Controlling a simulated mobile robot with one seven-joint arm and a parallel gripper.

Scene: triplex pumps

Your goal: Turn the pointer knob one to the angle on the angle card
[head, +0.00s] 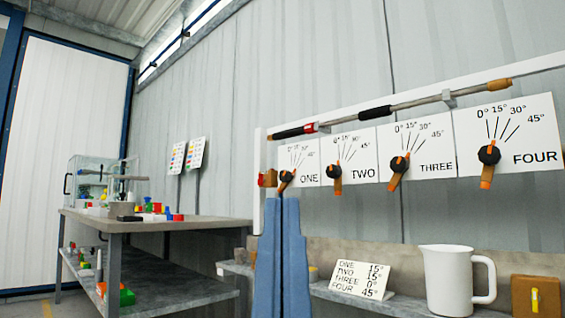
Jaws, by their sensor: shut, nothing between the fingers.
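Pointer knob one (286,176) is a black hub with an orange pointer, on the white panel (308,162) marked ONE with lines for 0°, 15°, 30° and 45°. Its broad orange part hangs down and slightly left; its exact angle is too small to read. The white angle card (359,280) stands on the shelf below and reads ONE 15°, TWO 15°, THREE 0°, FOUR 45°. My gripper (282,200) shows as two blue fingers side by side, pointing up, shut and empty. Its tips appear just below knob one; whether they touch it I cannot tell.
Knobs two (334,172), three (399,164) and four (489,154) sit in a row to the right. A metal rod (418,101) runs above the panels. A white jug (447,280) and a brown box (536,296) stand on the shelf. A workbench (165,224) is at left.

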